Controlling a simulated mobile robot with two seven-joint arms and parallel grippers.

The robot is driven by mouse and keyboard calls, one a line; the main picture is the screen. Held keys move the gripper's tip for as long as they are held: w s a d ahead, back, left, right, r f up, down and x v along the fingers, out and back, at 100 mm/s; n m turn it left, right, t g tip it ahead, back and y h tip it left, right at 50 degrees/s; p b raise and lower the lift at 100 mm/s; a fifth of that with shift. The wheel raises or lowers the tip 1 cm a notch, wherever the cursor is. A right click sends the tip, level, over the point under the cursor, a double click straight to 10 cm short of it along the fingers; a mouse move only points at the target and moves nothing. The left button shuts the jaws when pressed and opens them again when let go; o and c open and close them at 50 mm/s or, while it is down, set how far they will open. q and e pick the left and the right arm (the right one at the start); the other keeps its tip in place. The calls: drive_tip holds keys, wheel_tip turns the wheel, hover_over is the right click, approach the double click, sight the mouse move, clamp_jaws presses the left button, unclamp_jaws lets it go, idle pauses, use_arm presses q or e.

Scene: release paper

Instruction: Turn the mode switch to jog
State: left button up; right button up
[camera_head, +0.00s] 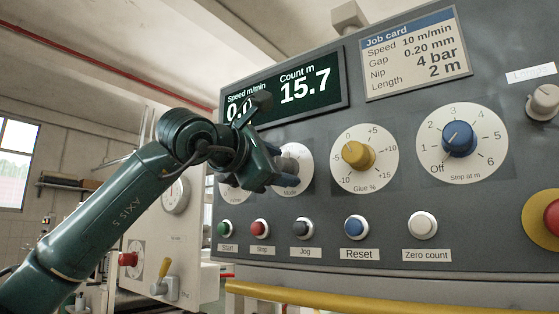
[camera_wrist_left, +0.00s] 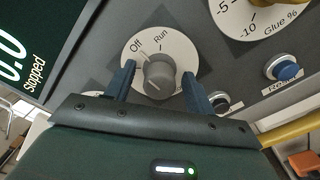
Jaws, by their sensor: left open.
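The mode switch is a grey knob (camera_wrist_left: 159,74) on a round white dial (camera_wrist_left: 178,45). The words Off and Run show on the dial in the left wrist view; its lower part is hidden by my fingers and the knob. In the head view the dial (camera_head: 303,160) is partly covered by my left gripper (camera_head: 284,178). My left gripper is open, with one blue finger on each side of the knob in the left wrist view (camera_wrist_left: 158,92). I cannot tell whether either finger touches it. My right gripper is not in view.
The yellow Glue % knob (camera_head: 357,154) sits right of the mode dial. Below is a row of buttons, with the black Jog button (camera_head: 302,228) and blue Reset button (camera_head: 357,227). The display (camera_head: 290,88) is above. A yellow rail (camera_head: 380,299) runs along the bottom.

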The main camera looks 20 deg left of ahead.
use_arm(q)
drive_tip(key=shift+w, duration=0.15)
drive_tip(key=c, duration=1)
drive_tip(key=shift+d, duration=0.1)
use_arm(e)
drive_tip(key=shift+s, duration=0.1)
